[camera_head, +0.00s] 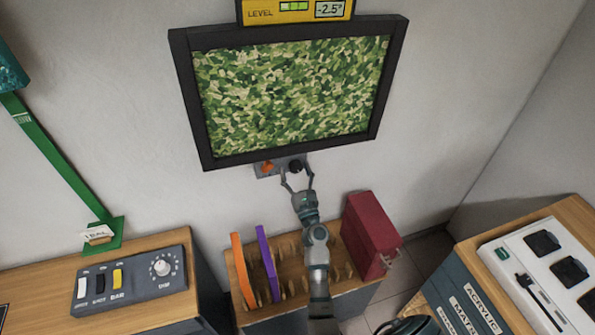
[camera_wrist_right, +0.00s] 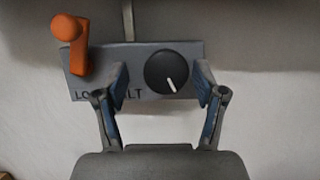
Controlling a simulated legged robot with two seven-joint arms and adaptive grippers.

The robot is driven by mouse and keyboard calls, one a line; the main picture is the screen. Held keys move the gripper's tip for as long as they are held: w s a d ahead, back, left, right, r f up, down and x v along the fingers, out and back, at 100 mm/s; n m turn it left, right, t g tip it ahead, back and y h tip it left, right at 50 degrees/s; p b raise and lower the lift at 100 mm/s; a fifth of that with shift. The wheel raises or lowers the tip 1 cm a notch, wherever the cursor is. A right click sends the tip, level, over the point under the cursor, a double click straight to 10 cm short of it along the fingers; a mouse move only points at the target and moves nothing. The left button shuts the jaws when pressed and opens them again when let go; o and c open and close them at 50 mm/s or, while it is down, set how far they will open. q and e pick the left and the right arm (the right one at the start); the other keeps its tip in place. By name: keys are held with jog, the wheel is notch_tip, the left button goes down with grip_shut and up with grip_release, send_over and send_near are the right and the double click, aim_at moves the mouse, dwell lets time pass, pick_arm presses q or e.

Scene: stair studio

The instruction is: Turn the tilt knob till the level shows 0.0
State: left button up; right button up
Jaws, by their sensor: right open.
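The yellow level (camera_head: 294,11) on top of the black picture frame (camera_head: 200,115) reads -2.5°. The frame hangs tilted on the wall. Below it is a grey plate with the black tilt knob (camera_head: 295,165) and an orange lever (camera_head: 267,167). In the right wrist view the knob (camera_wrist_right: 168,71) has a white pointer aimed down and slightly right. My right gripper (camera_head: 297,180) is open, and its fingers (camera_wrist_right: 161,82) stand on either side of the knob; I cannot tell whether they touch it. The orange lever (camera_wrist_right: 76,42) stands left of the fingers. My left gripper is not in view.
A rack (camera_head: 290,305) with an orange panel (camera_head: 243,270), a purple panel (camera_head: 268,263) and a red case (camera_head: 371,235) stands below my right arm. A switch box (camera_head: 130,275) is at left, a white station (camera_head: 540,275) at right.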

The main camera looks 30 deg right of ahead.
jog(key=shift+a+r, duration=0.15)
jog(key=shift+a, duration=0.4)
jog(key=shift+c, duration=1.4)
jog(key=shift+a, duration=0.15)
jog(key=c, duration=0.4)
jog(key=shift+s+d, duration=0.1)
jog(key=shift+d, duration=0.25)
jog(key=c, duration=0.3)
jog(key=shift+s+d, duration=0.15)
jog(key=shift+d, duration=0.9)
jog(key=shift+c, duration=0.8)
jog(key=shift+a, duration=0.2)
jog(key=shift+w+a, duration=0.2)
jog(key=shift+a, duration=0.3)
jog(key=shift+d+f, duration=0.2)
jog(key=shift+s+d, duration=0.1)
jog(key=shift+d, duration=0.05)
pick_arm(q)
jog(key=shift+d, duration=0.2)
pick_arm(e)
jog(key=shift+f, duration=0.1)
